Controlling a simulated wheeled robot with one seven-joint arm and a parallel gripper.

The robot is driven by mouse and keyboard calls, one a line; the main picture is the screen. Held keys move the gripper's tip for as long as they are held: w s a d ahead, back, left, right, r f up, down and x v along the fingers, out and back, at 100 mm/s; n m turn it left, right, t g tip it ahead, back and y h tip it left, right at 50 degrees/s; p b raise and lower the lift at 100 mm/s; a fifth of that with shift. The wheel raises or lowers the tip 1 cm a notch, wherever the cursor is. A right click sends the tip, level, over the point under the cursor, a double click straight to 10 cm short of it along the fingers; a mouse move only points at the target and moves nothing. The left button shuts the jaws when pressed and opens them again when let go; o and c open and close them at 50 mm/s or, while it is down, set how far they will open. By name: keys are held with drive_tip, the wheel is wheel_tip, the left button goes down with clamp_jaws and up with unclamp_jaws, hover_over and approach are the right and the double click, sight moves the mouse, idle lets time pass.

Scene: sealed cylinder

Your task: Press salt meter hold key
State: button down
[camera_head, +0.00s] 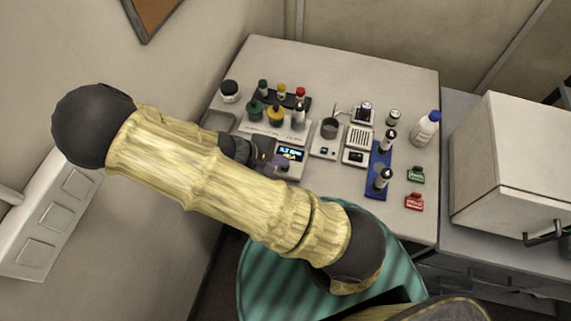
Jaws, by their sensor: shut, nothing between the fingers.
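A small meter with a lit blue-and-yellow display (291,154) sits at the left part of the table, in front of a white rack. I cannot read its label, so I cannot tell for sure that it is the salt meter. My gripper (271,161) is shut and empty at the meter's left side, close to the display. My arm hides the meter's left and front parts. I cannot make out the hold key or whether my fingertips touch the meter.
The table (365,63) also bears bottles with coloured caps, a white instrument with a grey cup (330,128), a blue strip (376,186) with upright vials, and green (416,175) and red (414,201) items. A large white box (510,165) stands at right. The table's back is clear.

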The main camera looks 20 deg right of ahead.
wheel_tip(320, 180, up, 5)
drive_tip(key=p, duration=0.4)
drive_tip(key=shift+p, duration=0.4)
idle(0.7)
drive_tip(key=shift+s+m+g+y, duration=0.25)
drive_tip(key=shift+m+g+y, duration=0.05)
drive_tip(key=shift+m+y, duration=0.1)
drive_tip(key=m+y, duration=0.2)
wheel_tip(320, 180, up, 7)
drive_tip(key=m+y+b, duration=0.1)
drive_tip(key=m+y, duration=0.2)
drive_tip(key=y, duration=0.2)
hover_over(281, 170)
wheel_tip(281, 170, up, 8)
drive_tip(key=d+m+t+y, duration=0.1)
drive_tip(key=m+t, duration=0.2)
drive_tip(key=shift+s+d+b, duration=0.25)
drive_tip(key=shift+s+b, duration=0.05)
drive_tip(key=shift+s, duration=0.15)
